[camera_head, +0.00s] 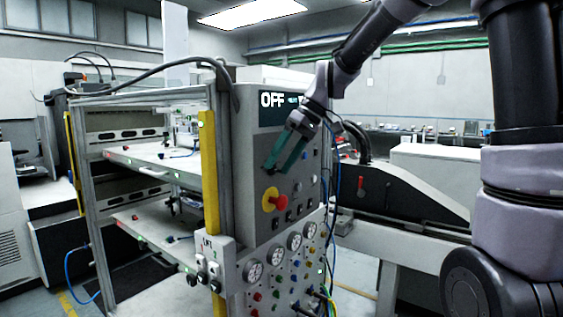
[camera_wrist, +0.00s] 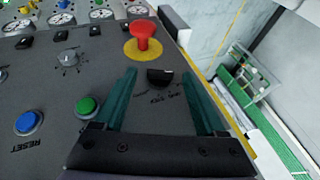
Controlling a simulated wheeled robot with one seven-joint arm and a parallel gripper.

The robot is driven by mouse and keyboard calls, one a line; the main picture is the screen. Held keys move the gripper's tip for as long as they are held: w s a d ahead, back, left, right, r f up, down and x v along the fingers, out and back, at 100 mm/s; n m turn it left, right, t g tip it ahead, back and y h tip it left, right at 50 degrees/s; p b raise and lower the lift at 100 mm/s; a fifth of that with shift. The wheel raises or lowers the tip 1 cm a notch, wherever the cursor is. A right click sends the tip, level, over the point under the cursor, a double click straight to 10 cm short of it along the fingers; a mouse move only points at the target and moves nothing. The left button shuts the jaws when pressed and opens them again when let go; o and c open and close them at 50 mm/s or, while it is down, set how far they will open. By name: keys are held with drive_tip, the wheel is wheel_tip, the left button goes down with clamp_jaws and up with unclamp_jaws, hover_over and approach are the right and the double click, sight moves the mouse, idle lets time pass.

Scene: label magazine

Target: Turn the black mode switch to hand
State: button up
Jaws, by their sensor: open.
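The black mode switch (camera_wrist: 159,77) is a dark knob on the grey panel in the wrist view, just below the red emergency button. Small lettering surrounds its lower side; I cannot read it surely. My gripper (camera_wrist: 159,72) is open, its two green fingers reaching toward the panel on either side of the switch, with a gap at each side. I cannot tell how far the tips are from the panel. In the head view my gripper (camera_head: 276,170) is in front of the control box, and the fingers largely cover the switch. The display (camera_head: 279,103) reads OFF.
The red emergency button (camera_wrist: 143,34) on its yellow ring stands out close to the switch. A green button (camera_wrist: 87,107), a blue reset button (camera_wrist: 29,123) and a grey knob (camera_wrist: 68,58) are left. Gauges (camera_head: 254,270) and cables lie below.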

clamp_jaws()
drive_tip(key=g+y, duration=0.2)
drive_tip(key=m+g, duration=0.1)
drive_tip(key=shift+w+d+f+y, duration=0.25)
drive_tip(key=shift+w+d+y, duration=0.05)
drive_tip(key=shift+w+y, duration=0.1)
drive_tip(key=g+y, duration=0.1)
drive_tip(key=m+g+y, duration=0.1)
drive_tip(key=y, duration=0.1)
drive_tip(key=shift+w+d+f, duration=0.15)
drive_tip(key=shift+f, duration=0.2)
drive_tip(key=shift+g, duration=0.4)
unclamp_jaws()
